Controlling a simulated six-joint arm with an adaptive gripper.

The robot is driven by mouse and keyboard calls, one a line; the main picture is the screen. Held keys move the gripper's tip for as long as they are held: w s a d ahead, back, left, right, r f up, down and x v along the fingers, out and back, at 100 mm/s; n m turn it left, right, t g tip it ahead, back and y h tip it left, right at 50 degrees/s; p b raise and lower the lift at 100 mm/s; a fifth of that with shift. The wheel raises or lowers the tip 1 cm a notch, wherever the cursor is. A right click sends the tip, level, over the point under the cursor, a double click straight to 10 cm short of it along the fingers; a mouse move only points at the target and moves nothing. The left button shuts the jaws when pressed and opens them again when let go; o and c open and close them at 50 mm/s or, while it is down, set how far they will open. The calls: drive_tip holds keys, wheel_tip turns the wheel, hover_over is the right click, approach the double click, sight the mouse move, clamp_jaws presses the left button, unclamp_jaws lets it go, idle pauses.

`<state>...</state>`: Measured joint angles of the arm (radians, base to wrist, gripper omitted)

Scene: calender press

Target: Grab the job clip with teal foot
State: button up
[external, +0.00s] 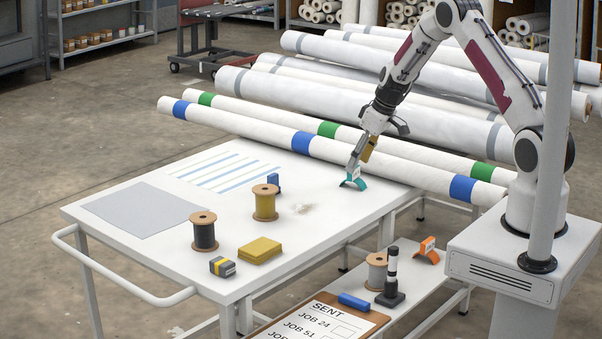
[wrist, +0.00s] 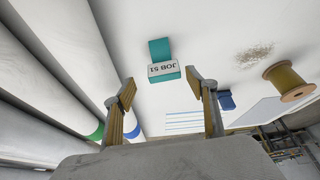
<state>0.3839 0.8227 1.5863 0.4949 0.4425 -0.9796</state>
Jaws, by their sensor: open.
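The job clip with the teal foot (external: 353,182) stands on the white table's right side, near the fabric rolls. In the wrist view its teal foot (wrist: 160,50) and its white label reading "JOB 51" (wrist: 165,71) show just beyond the fingertips, between them. My gripper (external: 360,152) is above the clip, pointing down at it. In the wrist view my gripper (wrist: 167,84) has its two fingers wide apart with nothing between them. In the external view the fingers partly cover the clip, and I cannot tell whether they touch it.
Long white rolls (external: 300,142) lie close behind the clip. A blue-footed clip (external: 273,181) and a yellow spool (external: 265,203) stand to its left. An orange-footed clip (external: 428,250) is on the lower shelf. The table around the teal clip is clear.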

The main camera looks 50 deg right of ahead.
sight(351, 175)
drive_tip(key=shift+w+a+f, duration=0.1)
drive_tip(key=shift+a+f, duration=0.05)
drive_tip(key=shift+f, duration=0.45)
drive_tip(key=shift+w+a+f, duration=0.15)
drive_tip(key=shift+a+f, duration=0.05)
drive_tip(key=shift+f, duration=0.4)
drive_tip(key=shift+w+a+f, duration=0.1)
drive_tip(key=shift+a+f, duration=0.05)
drive_tip(key=shift+f, duration=0.45)
drive_tip(key=shift+x, duration=0.75)
drive_tip(key=c, duration=1)
